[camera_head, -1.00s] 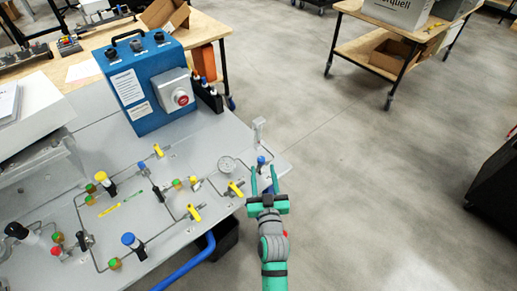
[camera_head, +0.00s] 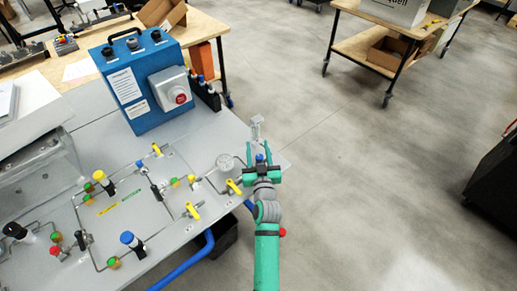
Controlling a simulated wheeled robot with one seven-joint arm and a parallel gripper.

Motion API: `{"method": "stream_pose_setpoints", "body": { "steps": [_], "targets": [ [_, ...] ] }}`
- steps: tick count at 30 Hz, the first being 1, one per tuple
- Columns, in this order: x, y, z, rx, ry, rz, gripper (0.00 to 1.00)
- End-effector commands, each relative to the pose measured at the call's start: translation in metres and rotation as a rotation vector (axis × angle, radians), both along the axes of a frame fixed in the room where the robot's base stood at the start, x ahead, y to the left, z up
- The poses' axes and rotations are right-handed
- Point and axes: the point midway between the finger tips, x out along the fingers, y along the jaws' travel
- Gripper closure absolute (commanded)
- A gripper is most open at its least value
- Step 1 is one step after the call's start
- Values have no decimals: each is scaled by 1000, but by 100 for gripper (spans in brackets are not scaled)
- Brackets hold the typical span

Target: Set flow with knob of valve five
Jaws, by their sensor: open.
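My gripper (camera_head: 258,148) is open over the right edge of the panel (camera_head: 180,235). Its fingers point away from me. A small blue knob (camera_head: 260,158) shows between the two fingers, near their base; I cannot tell whether they touch it. Its valve body is hidden by my gripper. Other knobs on the panel are a blue one (camera_head: 127,237), a yellow one (camera_head: 99,175) and a black one (camera_head: 14,229). No valve number can be read.
A grey post (camera_head: 257,127) rises beyond the fingertips. A blue box (camera_head: 145,80) with a red button stands at the back.

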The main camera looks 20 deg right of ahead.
Motion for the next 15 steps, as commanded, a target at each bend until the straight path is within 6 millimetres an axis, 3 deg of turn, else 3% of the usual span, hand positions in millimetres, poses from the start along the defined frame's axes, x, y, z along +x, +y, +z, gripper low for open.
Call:
{"method": "stream_pose_setpoints", "body": {
  "steps": [4,9,15],
  "targets": [
    [-1,-3,0,0,0,-4,58],
    [-1,-3,0,-1,0,-4,99],
    [-1,-4,0,-1,0,-3,99]
  ]
}}
